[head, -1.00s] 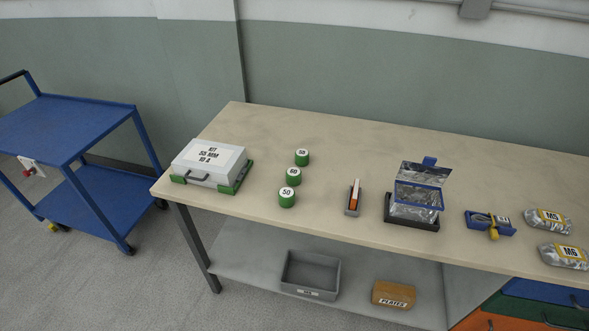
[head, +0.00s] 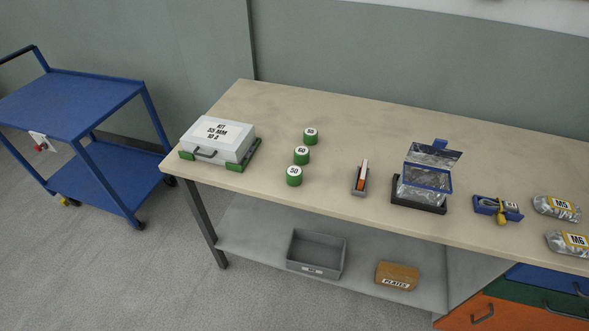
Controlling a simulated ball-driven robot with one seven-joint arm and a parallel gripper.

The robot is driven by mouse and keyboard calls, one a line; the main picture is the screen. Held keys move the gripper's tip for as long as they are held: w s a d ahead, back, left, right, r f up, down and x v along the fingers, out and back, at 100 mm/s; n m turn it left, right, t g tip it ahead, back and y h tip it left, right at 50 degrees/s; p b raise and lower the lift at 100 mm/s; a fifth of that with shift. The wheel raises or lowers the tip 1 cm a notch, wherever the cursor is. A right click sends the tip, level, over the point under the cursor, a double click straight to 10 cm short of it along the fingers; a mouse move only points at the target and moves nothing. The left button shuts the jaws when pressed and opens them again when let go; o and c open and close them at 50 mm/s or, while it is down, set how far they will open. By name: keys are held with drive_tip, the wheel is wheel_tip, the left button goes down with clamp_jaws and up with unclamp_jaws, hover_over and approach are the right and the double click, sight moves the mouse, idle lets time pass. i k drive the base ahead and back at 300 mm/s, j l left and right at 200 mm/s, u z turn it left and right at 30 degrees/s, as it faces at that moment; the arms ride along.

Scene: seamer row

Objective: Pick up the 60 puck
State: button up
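Three small green pucks with white tops stand in a slanting row on the beige workbench (head: 330,120). The middle one reads 60 and is the 60 puck (head: 301,157). The near puck (head: 294,178) and the far puck (head: 311,137) both seem to read 50. The 60 puck stands upright, close to the near puck with little space between them. My gripper does not show in the head view.
Left of the pucks is a white kit case (head: 217,140) on green rails. A blue trolley (head: 75,105) stands left of the bench.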

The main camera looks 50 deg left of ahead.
sight(301, 153)
drive_tip(key=j+u, duration=0.1)
drive_tip(key=u, duration=0.4)
drive_tip(key=i+j+u, duration=0.1)
drive_tip(key=u, duration=0.4)
drive_tip(key=i+u, duration=0.1)
drive_tip(key=u, duration=0.4)
